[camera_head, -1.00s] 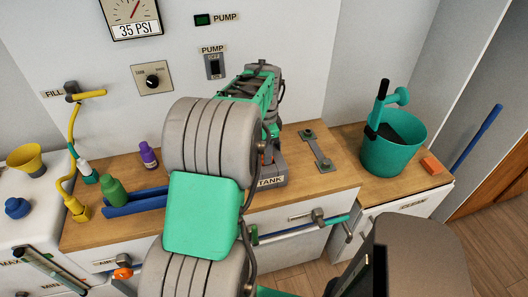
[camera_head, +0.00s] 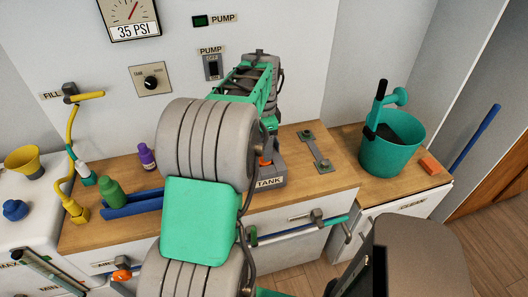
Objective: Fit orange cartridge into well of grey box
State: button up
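The grey box (camera_head: 272,182), labelled TANK, stands on the wooden counter, mostly hidden behind my arm. A small orange piece (camera_head: 264,162) shows just above its label, beside my ribbed arm link; it may be the orange cartridge, but too little shows to be sure. My green and grey forearm reaches over the back of the counter and down toward the box. My gripper's fingers are hidden or not distinguishable there, so I cannot tell whether they are open or shut. The well is hidden too.
A grey bracket (camera_head: 317,152) lies right of the box. A teal bucket (camera_head: 390,155) and an orange block (camera_head: 430,166) stand on the right counter. A blue tray (camera_head: 132,203), a green bottle (camera_head: 111,192) and a purple bottle (camera_head: 147,157) are at left.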

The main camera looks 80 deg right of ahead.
notch_tip(320, 180, up, 8)
jog(key=w+a+n+h, duration=0.1)
jog(key=w+a+n, duration=0.5)
jog(key=w+a, duration=0.3)
jog(key=w+a+n, duration=0.5)
jog(key=w+a, duration=0.1)
jog(key=w, duration=0.6)
jog(key=w+a+f+n+t, duration=0.1)
jog(key=w+a+f+n, duration=0.15)
jog(key=a+n, duration=0.6)
jog(key=w+a+f+n+t, duration=0.1)
jog(key=w+a+n, duration=0.25)
jog(key=a, duration=1.05)
jog(key=s+a+f+n+t+y, duration=0.1)
jog(key=s+a+f+n, duration=0.2)
jog(key=a+n, duration=0.4)
jog(key=a, duration=0.3)
